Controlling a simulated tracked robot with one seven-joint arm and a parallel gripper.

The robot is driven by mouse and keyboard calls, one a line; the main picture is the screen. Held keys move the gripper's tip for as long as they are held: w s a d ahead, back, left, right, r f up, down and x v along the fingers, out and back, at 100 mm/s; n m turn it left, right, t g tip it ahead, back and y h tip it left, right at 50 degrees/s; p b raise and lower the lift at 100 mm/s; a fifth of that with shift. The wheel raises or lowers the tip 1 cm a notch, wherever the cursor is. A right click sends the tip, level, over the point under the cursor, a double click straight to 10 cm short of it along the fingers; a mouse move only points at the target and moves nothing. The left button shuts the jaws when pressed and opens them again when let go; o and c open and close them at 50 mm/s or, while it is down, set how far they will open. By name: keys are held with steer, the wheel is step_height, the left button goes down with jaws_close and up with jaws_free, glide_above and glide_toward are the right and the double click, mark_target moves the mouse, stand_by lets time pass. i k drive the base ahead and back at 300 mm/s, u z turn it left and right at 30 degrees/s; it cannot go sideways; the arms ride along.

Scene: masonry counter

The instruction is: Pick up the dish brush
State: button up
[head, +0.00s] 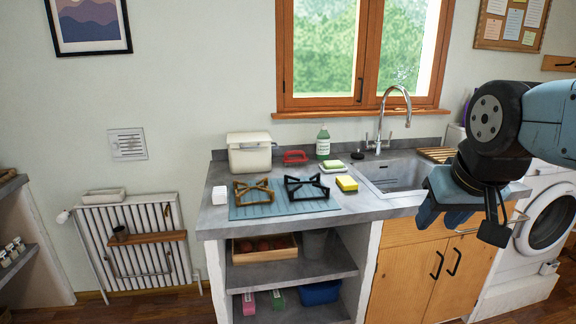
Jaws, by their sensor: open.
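No dish brush can be told for certain in the head view. A small red item with a handle-like loop (295,157) lies at the back of the counter, between the cream bin and the green soap bottle; it may be a scrubbing brush, but it is too small to tell. My gripper (442,214) is at the right, in front of the sink and above the wooden cupboard doors. It points downward, open, with nothing seen between its fingers. It is well apart from the red item, to its right and nearer the camera. My arm hides part of the counter's right end.
The sink (390,178) has a tall tap (408,105).

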mark_target(290, 161)
steer(key=u, duration=0.2)
steer(key=i, duration=1.4)
steer(key=u, duration=0.2)
